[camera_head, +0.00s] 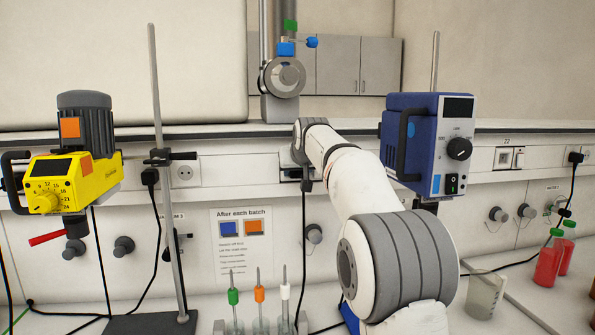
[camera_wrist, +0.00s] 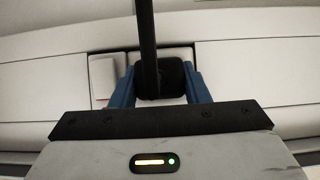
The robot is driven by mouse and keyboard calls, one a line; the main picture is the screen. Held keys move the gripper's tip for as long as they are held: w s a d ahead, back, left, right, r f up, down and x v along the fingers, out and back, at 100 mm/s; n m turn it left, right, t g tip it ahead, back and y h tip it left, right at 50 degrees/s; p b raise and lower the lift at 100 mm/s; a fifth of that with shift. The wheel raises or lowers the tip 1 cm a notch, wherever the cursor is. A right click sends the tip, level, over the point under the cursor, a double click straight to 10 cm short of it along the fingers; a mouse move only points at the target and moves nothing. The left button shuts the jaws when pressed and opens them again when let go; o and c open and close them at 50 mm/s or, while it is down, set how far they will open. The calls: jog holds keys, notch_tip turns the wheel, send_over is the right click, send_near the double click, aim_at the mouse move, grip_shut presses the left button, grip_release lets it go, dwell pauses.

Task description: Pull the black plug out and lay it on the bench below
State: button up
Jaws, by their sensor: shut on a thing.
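The black plug (camera_wrist: 174,78) sits between the two blue fingers of my gripper (camera_wrist: 160,84), which are shut on it. It is up against a white socket plate (camera_wrist: 108,72) on the wall panel; I cannot tell how deep it sits. Its dark cable (camera_wrist: 147,30) runs up the wrist view. In the head view the plug (camera_head: 307,185) shows small below my wrist, and the cable (camera_head: 303,235) hangs straight down toward the bench (camera_head: 565,310). My arm hides most of my gripper in the head view.
A blue stirrer (camera_head: 415,140) stands right of my arm, a yellow one (camera_head: 75,175) at left by a stand rod (camera_head: 157,100). Tubes with green, orange and white tops (camera_head: 259,295) stand below the plug. A beaker (camera_head: 485,295) and red bottles (camera_head: 548,265) are at right.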

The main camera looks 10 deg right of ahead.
jog(key=shift+c, duration=1)
jog(key=shift+f, duration=0.1)
jog(key=shift+s, duration=0.15)
jog(key=shift+s, duration=0.2)
jog(key=shift+b, duration=0.3)
jog(key=shift+s, duration=0.4)
jog(key=shift+s+b, duration=1.25)
jog(key=shift+s, duration=0.3)
